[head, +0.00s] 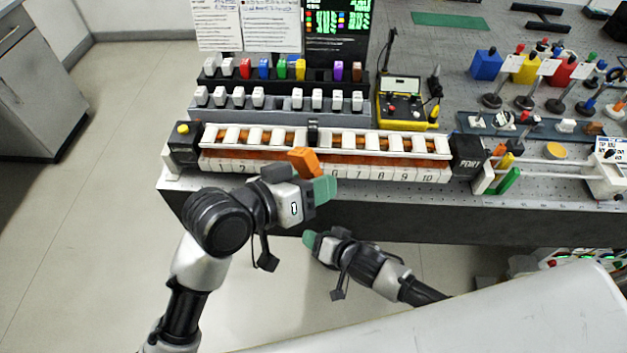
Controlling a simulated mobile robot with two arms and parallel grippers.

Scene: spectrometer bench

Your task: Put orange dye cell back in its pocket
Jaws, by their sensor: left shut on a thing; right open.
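The orange dye cell (303,158) is held by my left gripper (301,180), which is shut on it. The cell looks tilted and shows above the fingers, at the front edge of the long white numbered rack (400,172). The rack has a row of white-topped slots with orange showing between them. My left gripper hides the middle numbers, and I cannot tell which pocket is empty or whether the cell touches the rack. My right gripper (325,239) is open and empty, in front of the bench edge, below and right of the left one.
Behind the rack stand a row of coloured and white-capped cells (264,68) and a row of white-capped ones (237,98). A yellow instrument box (402,105) stands behind the rack's right half. A black block (467,155) ends the rack at right. Open floor lies left of the bench.

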